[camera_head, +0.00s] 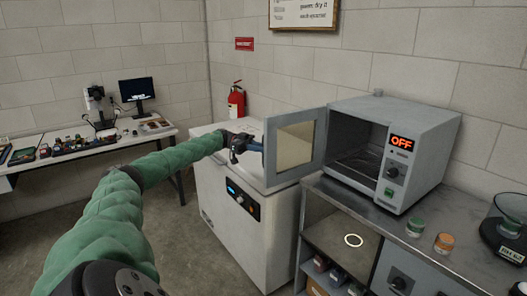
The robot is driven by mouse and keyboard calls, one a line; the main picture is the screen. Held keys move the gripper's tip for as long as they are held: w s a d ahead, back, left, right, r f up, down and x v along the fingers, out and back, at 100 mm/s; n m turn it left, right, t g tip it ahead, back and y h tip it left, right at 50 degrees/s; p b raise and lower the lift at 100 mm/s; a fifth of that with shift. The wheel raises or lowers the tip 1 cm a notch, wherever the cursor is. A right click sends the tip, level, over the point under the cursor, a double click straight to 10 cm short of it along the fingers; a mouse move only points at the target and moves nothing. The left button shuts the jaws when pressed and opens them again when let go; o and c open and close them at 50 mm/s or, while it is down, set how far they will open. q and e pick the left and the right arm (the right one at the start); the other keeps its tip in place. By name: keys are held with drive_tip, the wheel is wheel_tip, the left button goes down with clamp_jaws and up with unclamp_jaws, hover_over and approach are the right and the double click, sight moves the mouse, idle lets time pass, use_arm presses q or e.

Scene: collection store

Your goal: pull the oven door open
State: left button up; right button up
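The oven (424,150) is a light grey box on the counter at the right, with a display reading OFF. Its door (318,136), a grey frame around a tinted window, stands wide open, swung out to the left, and the dark chamber with a rack shows. My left arm, in a green sleeve, reaches in from the left. My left gripper (252,146) is at the door's outer left edge, apparently touching it. The fingertips are small and partly hidden, so I cannot tell whether they are open or shut. The door's handle is not visible. My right gripper is out of view.
A white chest freezer (238,208) stands below my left gripper. A fire extinguisher (236,103) hangs behind. A table (85,150) with small items stands far left.

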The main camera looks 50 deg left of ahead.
use_arm(q)
drive_tip(key=shift+b+v, duration=0.8)
drive_tip(key=shift+v, duration=2.15)
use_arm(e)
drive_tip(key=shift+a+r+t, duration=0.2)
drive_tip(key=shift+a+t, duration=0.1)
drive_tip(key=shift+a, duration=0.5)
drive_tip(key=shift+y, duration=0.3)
